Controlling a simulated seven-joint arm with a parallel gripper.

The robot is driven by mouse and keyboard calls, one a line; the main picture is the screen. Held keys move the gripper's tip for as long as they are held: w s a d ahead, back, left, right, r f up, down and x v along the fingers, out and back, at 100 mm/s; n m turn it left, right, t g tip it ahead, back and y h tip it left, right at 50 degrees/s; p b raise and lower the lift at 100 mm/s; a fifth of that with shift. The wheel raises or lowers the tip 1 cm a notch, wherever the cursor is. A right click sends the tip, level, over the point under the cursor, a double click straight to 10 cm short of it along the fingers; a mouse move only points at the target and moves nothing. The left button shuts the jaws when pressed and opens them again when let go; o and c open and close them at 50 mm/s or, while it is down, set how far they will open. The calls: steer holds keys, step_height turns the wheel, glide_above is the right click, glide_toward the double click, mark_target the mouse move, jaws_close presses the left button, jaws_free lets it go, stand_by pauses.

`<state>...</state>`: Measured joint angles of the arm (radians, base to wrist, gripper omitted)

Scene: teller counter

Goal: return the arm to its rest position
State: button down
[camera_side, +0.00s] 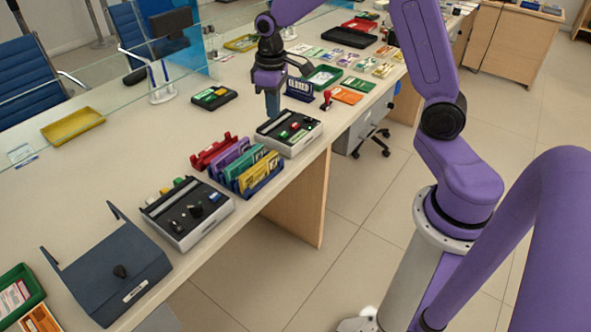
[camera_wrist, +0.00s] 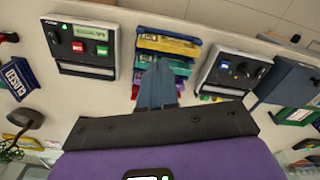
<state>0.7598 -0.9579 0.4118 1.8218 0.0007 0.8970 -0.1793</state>
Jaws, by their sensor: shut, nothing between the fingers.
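My gripper (camera_side: 272,104) is shut and empty. In the side view it points down above the counter, behind the nearer edge of a grey device with coloured buttons (camera_side: 290,132). In the wrist view its closed fingers (camera_wrist: 158,92) reach up the middle of the picture, in front of a rack of coloured folders (camera_wrist: 168,42). My purple arm reaches over the counter (camera_side: 105,185) from the right. I cannot tell the exact height of the fingertips above the counter.
The folder rack (camera_side: 245,168) stands left of the device. A second grey device (camera_side: 187,212) and a dark blue box (camera_side: 108,272) stand nearer. A "CLOSED" sign (camera_side: 299,89) and a red-handled stamp (camera_side: 326,100) are close right of my gripper. A glass screen runs behind.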

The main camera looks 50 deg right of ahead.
steer(key=s+a+r+n, duration=0.2)
steer(key=s+a, duration=0.3)
steer(key=s, duration=0.3)
steer(key=s+a+r+n, duration=0.2)
steer(key=s+a, duration=0.2)
steer(key=s, duration=0.5)
steer(key=s+d+n, duration=0.1)
steer(key=s+n, duration=0.3)
steer(key=s, duration=0.8)
steer(key=shift+s+d, duration=0.35)
steer(key=shift+d, duration=0.05)
steer(key=shift+f, duration=0.1)
